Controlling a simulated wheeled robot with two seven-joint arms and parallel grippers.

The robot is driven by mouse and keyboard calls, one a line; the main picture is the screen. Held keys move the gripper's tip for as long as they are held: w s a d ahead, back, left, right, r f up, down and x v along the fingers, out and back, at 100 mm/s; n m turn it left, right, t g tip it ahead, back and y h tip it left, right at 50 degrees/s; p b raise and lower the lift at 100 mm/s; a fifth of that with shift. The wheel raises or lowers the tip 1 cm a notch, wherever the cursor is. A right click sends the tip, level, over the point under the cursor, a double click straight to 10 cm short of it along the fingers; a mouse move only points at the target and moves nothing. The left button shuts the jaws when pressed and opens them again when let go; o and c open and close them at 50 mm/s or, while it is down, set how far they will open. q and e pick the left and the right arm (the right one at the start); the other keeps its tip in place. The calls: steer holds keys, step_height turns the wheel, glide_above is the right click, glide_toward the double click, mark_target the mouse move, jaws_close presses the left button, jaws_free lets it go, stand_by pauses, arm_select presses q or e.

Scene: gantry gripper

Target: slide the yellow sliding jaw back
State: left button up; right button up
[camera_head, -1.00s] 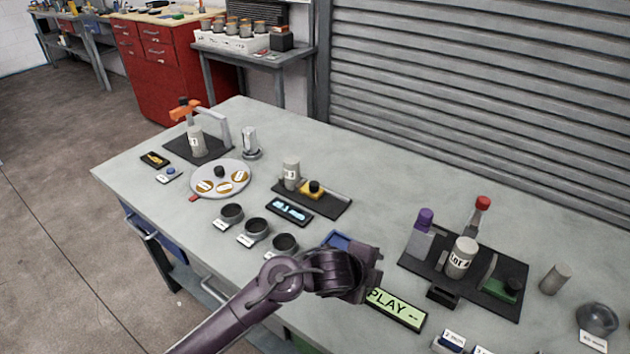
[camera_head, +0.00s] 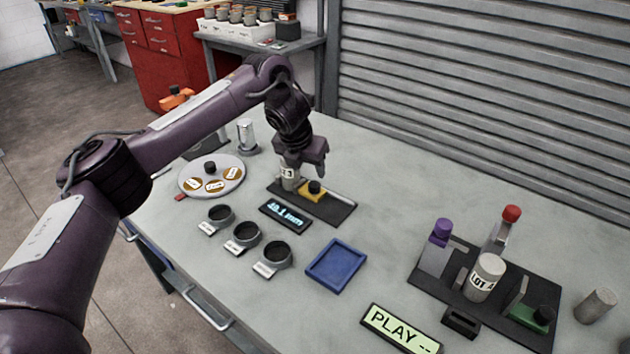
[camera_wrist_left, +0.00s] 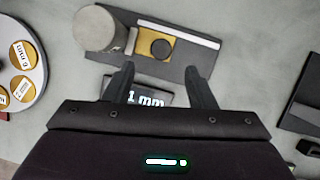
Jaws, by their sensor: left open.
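The yellow sliding jaw (camera_head: 312,194) with its black knob sits on a dark gauge base (camera_head: 335,206) on the table. The jaw also shows in the left wrist view (camera_wrist_left: 147,42), close against a grey cylinder (camera_wrist_left: 95,28). That cylinder, partly hidden by my gripper in the head view (camera_head: 288,178), stands at the base's left end. My left gripper (camera_head: 303,168) points down just above the cylinder and jaw. In the left wrist view its two fingers (camera_wrist_left: 160,72) are apart, empty and near the knob. My right gripper is not in view.
A display (camera_head: 285,214) reading about 49.1 mm lies in front of the base. A round tray (camera_head: 228,181) is to the left, several black cups stand in front, and a blue tray (camera_head: 337,266) lies nearer. A dark fixture (camera_head: 515,325) with a cylinder stands at right.

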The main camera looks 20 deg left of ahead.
mark_target(314, 184)
arm_select(q)
steer(key=x, duration=0.7)
steer(key=shift+f+p, duration=0.2)
steer(key=shift+p, duration=0.1)
steer(key=shift+d, duration=0.1)
jaws_close()
